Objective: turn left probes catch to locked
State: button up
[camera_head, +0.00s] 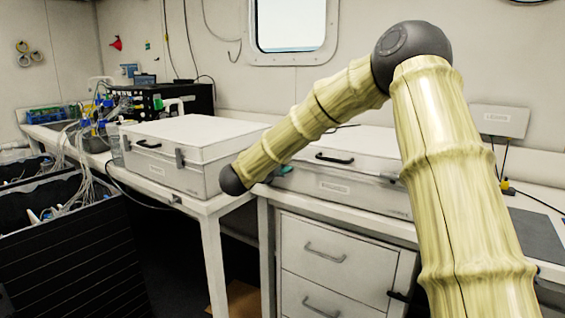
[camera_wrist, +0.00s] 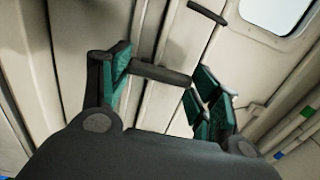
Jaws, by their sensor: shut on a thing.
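The right-hand white case (camera_head: 350,190) stands on the bench with its lid down and a black handle on its front. Its label is too small to read. My gripper (camera_head: 282,171) is at the left end of this case's front, mostly hidden behind my forearm. In the wrist view my gripper (camera_wrist: 162,76) has its green-padded fingers on either side of a dark bar, the left catch (camera_wrist: 158,74), and is shut on it. The bar lies crosswise between the fingers. A second dark bar, seemingly the handle (camera_wrist: 207,12), is beyond, apart from the fingers.
Another closed white case (camera_head: 180,148) stands on the left bench, with a dark catch at its front. Drawers (camera_head: 330,250) are below the right bench. Cables and a black equipment box (camera_head: 180,97) are at the back left. A black crate (camera_head: 70,240) is at the lower left.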

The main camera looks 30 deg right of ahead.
jog(key=shift+f, duration=0.15)
jog(key=o, duration=1)
jog(key=v, duration=1.2)
